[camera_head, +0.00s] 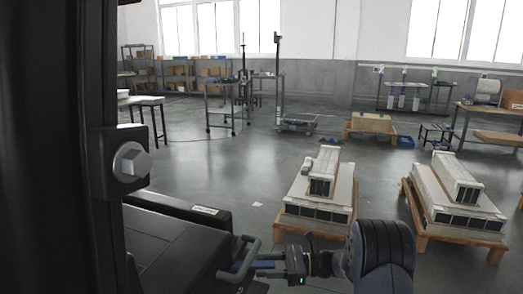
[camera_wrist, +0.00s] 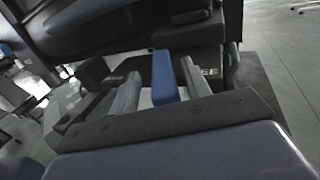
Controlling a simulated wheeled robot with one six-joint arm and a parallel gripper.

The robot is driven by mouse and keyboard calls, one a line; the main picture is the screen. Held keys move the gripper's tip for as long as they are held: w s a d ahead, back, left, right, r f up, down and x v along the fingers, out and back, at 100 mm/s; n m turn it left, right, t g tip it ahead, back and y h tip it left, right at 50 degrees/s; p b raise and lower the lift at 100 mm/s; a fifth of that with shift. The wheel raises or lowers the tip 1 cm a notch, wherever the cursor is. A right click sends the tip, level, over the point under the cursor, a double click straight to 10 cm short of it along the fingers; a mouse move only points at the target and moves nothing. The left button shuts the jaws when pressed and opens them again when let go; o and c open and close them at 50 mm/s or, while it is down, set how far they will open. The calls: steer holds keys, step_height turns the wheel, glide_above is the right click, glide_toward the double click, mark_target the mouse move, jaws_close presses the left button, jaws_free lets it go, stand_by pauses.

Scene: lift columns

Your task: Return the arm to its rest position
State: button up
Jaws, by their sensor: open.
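My gripper (camera_head: 240,259) is low in the head view, at the right edge of my dark base, with its fingers pointing left toward my body. In the wrist view my gripper (camera_wrist: 160,80) has two grey fingers standing apart, and a blue bar shows between them. I cannot tell whether the blue bar is part of the gripper. No loose object is seen held. My arm runs right from the gripper to a thick dark joint at the bottom of the head view.
Two wooden pallets with stacked pale columns, a nearer one (camera_head: 312,229) and a right one (camera_head: 424,231), stand beyond my arm. A low wooden platform (camera_head: 370,124), a blue bin (camera_head: 405,142) and a cart (camera_head: 226,112) are farther back. Grey floor lies open between them.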

steer(key=shift+w+g, duration=0.15)
steer(key=shift+g, duration=0.15)
steer(key=shift+w+d+n+p, duration=0.15)
steer(key=shift+d+n+p, duration=0.05)
steer(key=shift+n+p, duration=0.1)
steer(key=d+p, duration=0.2)
steer(key=d, duration=0.8)
steer(key=a+b, duration=0.2)
steer(key=a, duration=0.8)
steer(key=shift+a+f, duration=0.1)
steer(key=shift+a, duration=0.1)
steer(key=shift+f+b, duration=0.1)
steer(key=shift+b, duration=0.35)
steer(key=shift+s+m+t+b, duration=0.3)
steer(key=shift+s+m+t, duration=0.45)
steer(key=shift+t, duration=0.35)
steer(key=shift+d, duration=0.1)
